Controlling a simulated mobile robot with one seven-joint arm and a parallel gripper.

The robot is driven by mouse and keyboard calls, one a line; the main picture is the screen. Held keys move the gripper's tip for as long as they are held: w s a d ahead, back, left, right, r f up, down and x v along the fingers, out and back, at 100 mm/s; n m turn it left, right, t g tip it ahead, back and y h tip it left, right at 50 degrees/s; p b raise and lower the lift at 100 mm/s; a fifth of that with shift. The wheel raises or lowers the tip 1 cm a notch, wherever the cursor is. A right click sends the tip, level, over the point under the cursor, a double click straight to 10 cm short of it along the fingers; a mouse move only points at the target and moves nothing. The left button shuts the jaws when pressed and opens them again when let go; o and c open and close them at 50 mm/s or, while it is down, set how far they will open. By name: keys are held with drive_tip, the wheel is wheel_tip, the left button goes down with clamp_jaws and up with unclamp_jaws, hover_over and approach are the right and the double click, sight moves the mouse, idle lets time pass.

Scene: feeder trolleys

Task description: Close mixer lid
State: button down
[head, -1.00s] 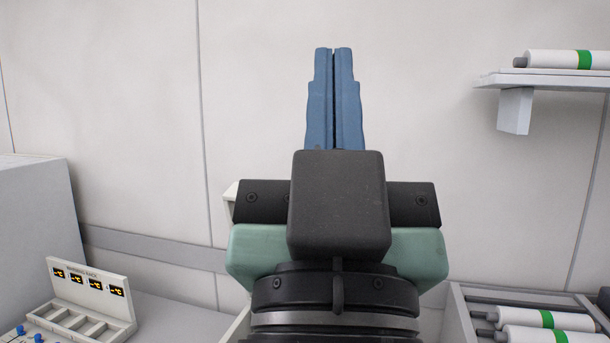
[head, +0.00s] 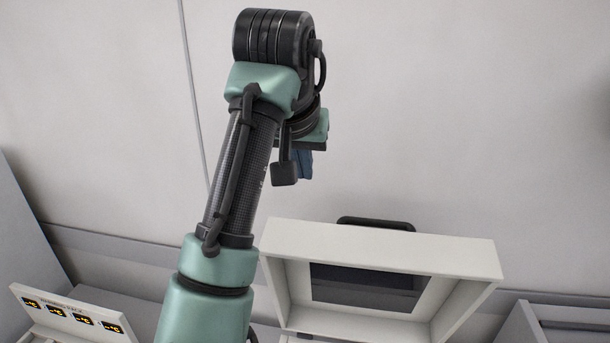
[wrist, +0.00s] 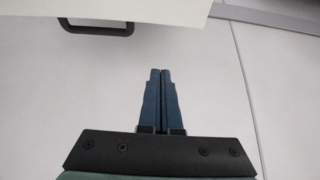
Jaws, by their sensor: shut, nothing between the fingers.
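The white mixer lid (head: 470,255) stands raised in the head view, its hollow inner side and a dark window (head: 365,287) facing me. A black handle (head: 376,223) shows at its top edge. My gripper (head: 303,165) is above and to the left of the lid, pointing down, partly hidden behind my arm. In the wrist view my gripper (wrist: 160,70) has its two blue fingers together with nothing between them. The lid's edge (wrist: 120,15) and the black handle (wrist: 95,28) show at the top left, apart from the fingertips. The mixer's body is mostly hidden below the lid.
A warming rack (head: 70,315) with small lit displays stands at the lower left, beside a grey cabinet (head: 20,235). A grey-edged tray (head: 570,315) is at the lower right. The pale wall is behind; the space above the lid is clear.

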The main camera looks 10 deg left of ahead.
sight(305, 222)
drive_tip(key=shift+w+d+f+p, duration=0.1)
drive_tip(key=shift+w+f+p, duration=0.1)
drive_tip(key=shift+f+p, duration=1)
drive_tip(key=shift+w+a+f+p, duration=0.15)
drive_tip(key=shift+f+p, duration=0.5)
drive_tip(key=shift+f, duration=1)
drive_tip(key=shift+w+d+f+p, duration=0.2)
drive_tip(key=shift+f+p, duration=0.7)
drive_tip(key=shift+f, duration=0.55)
